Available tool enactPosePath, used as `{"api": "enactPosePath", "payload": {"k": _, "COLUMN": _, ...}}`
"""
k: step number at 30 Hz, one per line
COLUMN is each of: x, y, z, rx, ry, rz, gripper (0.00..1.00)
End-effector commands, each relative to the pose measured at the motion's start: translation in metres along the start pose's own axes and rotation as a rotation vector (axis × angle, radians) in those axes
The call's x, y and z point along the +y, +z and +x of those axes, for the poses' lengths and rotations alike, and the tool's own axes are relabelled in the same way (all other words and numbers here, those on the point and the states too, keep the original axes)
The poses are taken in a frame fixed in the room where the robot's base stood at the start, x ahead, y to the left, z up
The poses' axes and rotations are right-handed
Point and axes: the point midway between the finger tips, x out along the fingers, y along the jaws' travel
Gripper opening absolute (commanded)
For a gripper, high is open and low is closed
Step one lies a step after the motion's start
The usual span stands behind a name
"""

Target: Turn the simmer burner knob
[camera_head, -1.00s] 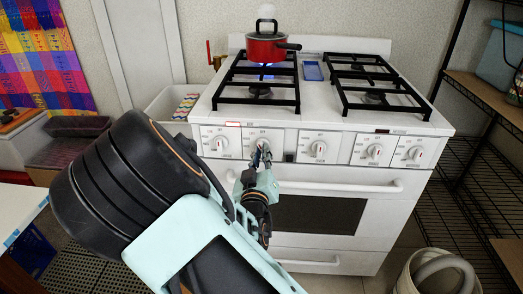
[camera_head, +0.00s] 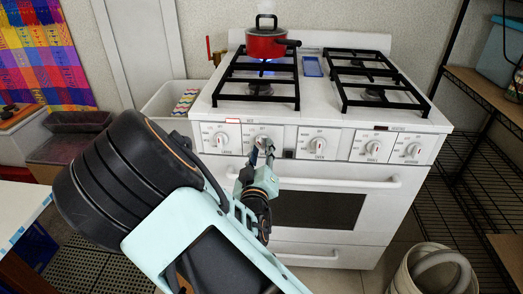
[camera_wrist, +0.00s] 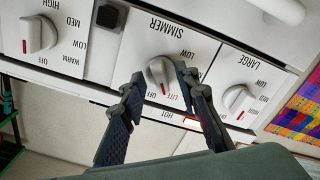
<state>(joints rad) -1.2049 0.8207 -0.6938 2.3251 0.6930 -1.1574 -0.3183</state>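The simmer knob (camera_wrist: 160,74) is a round white knob with a red pointer mark, on the panel labelled SIMMER. The wrist view is upside down. The red mark sits near the OFF and LITE labels. In the head view it is the second knob (camera_head: 262,141) from the left. My gripper (camera_wrist: 159,78) is open, its two dark fingers spread with the tips on either side of the knob; I cannot tell whether they touch it. In the head view my gripper (camera_head: 262,152) is at the stove's front, partly covering this knob.
The white stove (camera_head: 330,197) has more knobs beside this one, including the LARGE knob (camera_wrist: 238,98). A red pot (camera_head: 265,45) stands on the back left burner above a blue flame. The oven handle (camera_head: 340,183) runs below the panel. A bucket (camera_head: 432,270) stands at lower right.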

Motion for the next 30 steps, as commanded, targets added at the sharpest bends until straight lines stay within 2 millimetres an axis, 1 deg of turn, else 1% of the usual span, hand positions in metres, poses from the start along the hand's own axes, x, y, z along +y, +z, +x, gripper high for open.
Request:
{"api": "enactPosePath", "payload": {"k": 4, "x": 0.0, "y": 0.0, "z": -0.015, "rx": -0.001, "ry": -0.001, "rz": 0.001, "gripper": 0.29}}
{"api": "enactPosePath", "payload": {"k": 10, "x": -0.001, "y": 0.0, "z": -0.049, "rx": 0.0, "ry": -0.003, "rz": 0.0, "gripper": 0.29}}
{"api": "enactPosePath", "payload": {"k": 15, "x": -0.001, "y": 0.0, "z": -0.069, "rx": 0.0, "ry": -0.002, "rz": 0.0, "gripper": 0.29}}
{"api": "enactPosePath", "payload": {"k": 20, "x": 0.0, "y": 0.0, "z": -0.075, "rx": -0.001, "ry": 0.0, "rz": 0.0, "gripper": 0.29}}
{"api": "enactPosePath", "payload": {"k": 30, "x": 0.0, "y": 0.0, "z": -0.075, "rx": 0.0, "ry": -0.001, "rz": 0.0, "gripper": 0.29}}
